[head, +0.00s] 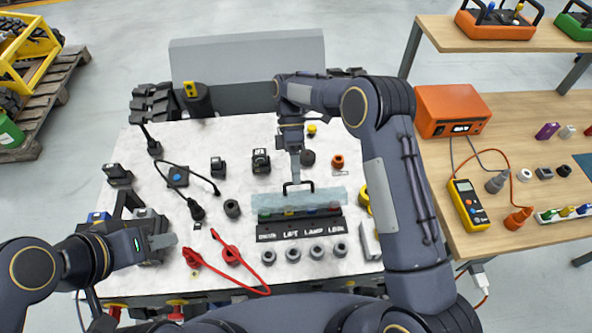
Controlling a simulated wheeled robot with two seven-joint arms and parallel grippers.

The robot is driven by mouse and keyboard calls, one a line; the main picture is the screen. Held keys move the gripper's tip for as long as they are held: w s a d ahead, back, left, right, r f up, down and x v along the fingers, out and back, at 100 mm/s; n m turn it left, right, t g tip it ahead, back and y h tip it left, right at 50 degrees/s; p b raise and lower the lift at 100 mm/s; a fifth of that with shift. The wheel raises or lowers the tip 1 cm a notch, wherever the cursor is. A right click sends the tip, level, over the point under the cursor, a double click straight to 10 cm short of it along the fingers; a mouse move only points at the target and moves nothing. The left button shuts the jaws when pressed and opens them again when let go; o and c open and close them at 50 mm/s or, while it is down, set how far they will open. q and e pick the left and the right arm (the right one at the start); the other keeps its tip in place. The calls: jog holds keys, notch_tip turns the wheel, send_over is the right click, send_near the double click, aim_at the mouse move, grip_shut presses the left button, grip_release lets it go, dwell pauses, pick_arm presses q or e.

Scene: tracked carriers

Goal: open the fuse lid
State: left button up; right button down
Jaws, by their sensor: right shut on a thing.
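The fuse lid (270,201) is a clear, bluish cover with a black handle on its far side, in the middle of the white panel. Coloured fuses show at its near edge, behind a black strip (300,228) with white labels. My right gripper (296,180) reaches down from the far side and is shut on the lid's handle. I cannot tell how far the lid is tilted. My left gripper (170,240) is over the panel's left side, apart from the lid; its finger gap is not clear.
Red clamps with a cable (231,255) lie at the panel's near left. A black cable plug (197,210) lies left of the lid. Several grey sockets line the near side. A wooden bench (480,110) with an orange box (452,110) and yellow meter (468,204) stands right.

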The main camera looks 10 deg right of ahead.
dwell(0.3)
jog(key=c, duration=1.5)
grip_release()
jog(key=shift+w, duration=0.1)
jog(key=p+v, duration=0.7)
jog(key=p, duration=0.1)
jog(key=shift+w+r, duration=0.2)
jog(key=shift+r, duration=0.1)
jog(key=shift+c, duration=0.5)
